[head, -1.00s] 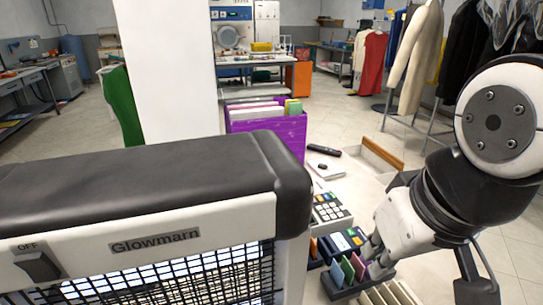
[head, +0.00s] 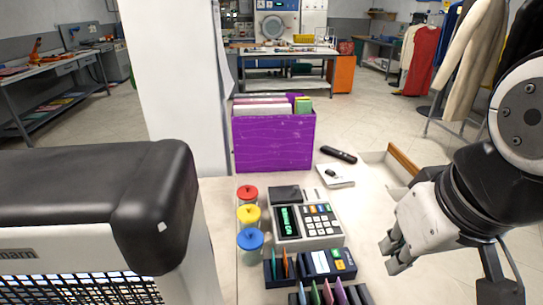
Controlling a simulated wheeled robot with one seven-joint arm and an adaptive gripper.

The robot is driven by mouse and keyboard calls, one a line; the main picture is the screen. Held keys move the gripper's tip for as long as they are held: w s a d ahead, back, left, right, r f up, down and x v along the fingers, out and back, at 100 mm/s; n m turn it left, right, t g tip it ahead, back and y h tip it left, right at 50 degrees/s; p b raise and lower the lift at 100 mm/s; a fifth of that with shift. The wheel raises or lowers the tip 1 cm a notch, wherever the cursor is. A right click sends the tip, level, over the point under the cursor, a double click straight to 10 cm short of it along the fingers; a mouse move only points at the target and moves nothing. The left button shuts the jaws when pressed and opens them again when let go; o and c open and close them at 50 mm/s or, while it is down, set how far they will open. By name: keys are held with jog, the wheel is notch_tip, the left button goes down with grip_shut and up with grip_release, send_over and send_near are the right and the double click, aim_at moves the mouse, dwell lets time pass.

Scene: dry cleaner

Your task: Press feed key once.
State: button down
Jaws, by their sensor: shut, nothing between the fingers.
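A grey desk machine (head: 308,226) with a green-lit display and a keypad of white, blue and orange keys sits on the counter. In front of it is a smaller dark blue device (head: 325,265) with a pale screen and a few green and yellow keys. Key labels are too small to read, so I cannot tell which key is feed. My gripper (head: 390,257) is shut and empty, to the right of both devices and apart from them in the picture.
Jars with red, yellow and blue lids (head: 250,240) stand left of the machine. A card rack (head: 355,296) is in front. A purple file box (head: 272,143) and a black handset (head: 338,155) lie behind.

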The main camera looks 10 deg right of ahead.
jog(key=n+t+h+p, duration=0.1)
jog(key=n+h+p, duration=0.55)
jog(key=n, duration=0.95)
send_over(307, 211)
notch_tip(307, 211, down, 18)
jog(key=shift+s+a+r+h+b, duration=0.1)
jog(key=shift+r+h+b, duration=0.1)
jog(key=shift+h+b, duration=0.2)
jog(key=shift+f, duration=0.1)
jog(key=shift+f+b, duration=1.15)
jog(key=shift+f, duration=3.15)
